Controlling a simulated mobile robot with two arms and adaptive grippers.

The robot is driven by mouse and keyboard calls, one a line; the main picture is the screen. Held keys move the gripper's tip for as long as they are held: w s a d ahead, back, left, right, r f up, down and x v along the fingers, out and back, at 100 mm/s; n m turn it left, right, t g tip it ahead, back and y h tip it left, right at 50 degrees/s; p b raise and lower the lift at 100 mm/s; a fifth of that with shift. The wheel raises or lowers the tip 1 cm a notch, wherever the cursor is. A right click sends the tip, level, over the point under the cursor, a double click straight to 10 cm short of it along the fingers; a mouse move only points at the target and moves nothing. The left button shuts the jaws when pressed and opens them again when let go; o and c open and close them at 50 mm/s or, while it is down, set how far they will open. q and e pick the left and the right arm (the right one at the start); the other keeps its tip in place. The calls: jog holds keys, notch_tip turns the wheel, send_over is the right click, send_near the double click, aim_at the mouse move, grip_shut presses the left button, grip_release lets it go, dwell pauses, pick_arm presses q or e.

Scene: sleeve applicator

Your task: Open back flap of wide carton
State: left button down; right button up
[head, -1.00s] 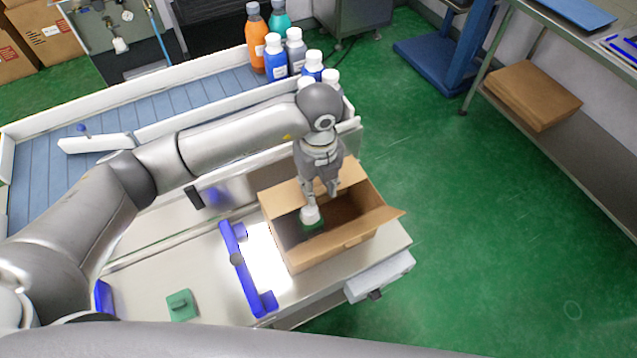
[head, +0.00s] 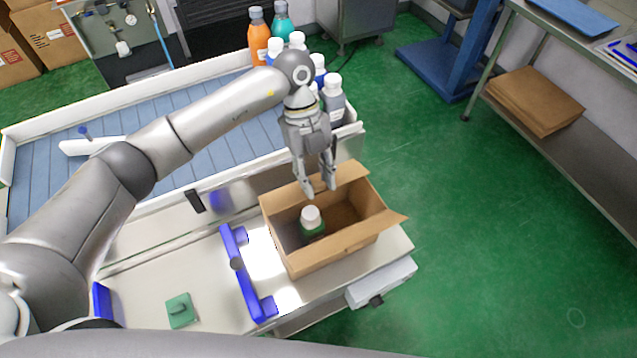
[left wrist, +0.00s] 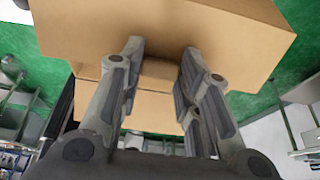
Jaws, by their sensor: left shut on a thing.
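The wide carton (head: 330,261) stands open-topped on the steel worktop. Its back flap (head: 352,180) rises along the rear edge, and another flap (head: 385,219) sticks out at the right. A green bottle with a white cap (head: 311,217) stands inside. My left gripper (head: 321,191) is at the carton's rear edge, behind the bottle and clear of it. In the left wrist view my left gripper's fingers (left wrist: 160,62) are either side of a piece of brown cardboard, shut on what looks like the back flap; the exact contact is hard to see. My right gripper is not in view.
A blue bracket (head: 245,272) lies along the carton's left side, and a green block (head: 180,310) sits on the worktop at front left. Several bottles (head: 334,97) stand on the conveyor behind. Green floor is free to the right.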

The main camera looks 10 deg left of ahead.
pick_arm(q)
jog(key=shift+w+a+r+g+h+b, duration=0.2)
jog(key=shift+w+r+g+h, duration=0.15)
jog(key=shift+g, duration=0.2)
jog(key=shift+w+a+r+g+h+b, duration=0.1)
jog(key=shift+w+a+g+h+b, duration=0.1)
jog(key=shift+g+h, duration=0.3)
